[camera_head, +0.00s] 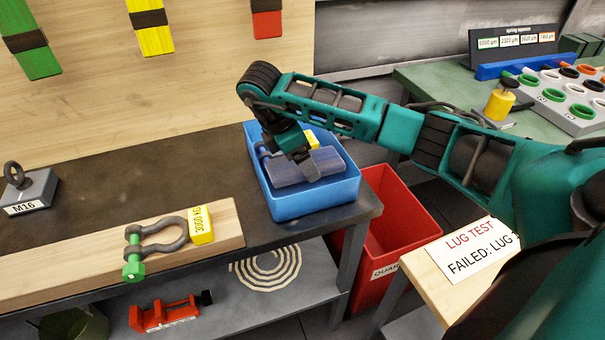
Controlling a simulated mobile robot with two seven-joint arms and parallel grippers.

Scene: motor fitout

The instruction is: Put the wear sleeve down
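A dark blue rounded piece, which looks like the wear sleeve (333,160), is at the blue bin (315,204) on the right end of the dark bench. My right arm reaches in from the right, and its gripper (307,167) points down over the bin. One grey finger shows against the sleeve's near side; the other finger is hidden, so I cannot tell whether the gripper is closed on it. Whether the sleeve rests on the bin floor is also hidden. My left gripper is not in view.
A shackle (160,240) with a green pin and yellow tag lies on a wooden board (60,272). A red bin (392,225) stands below, right of the bench. A grey M16 block (28,192) sits far left. Dark bench top left of the blue bin is clear.

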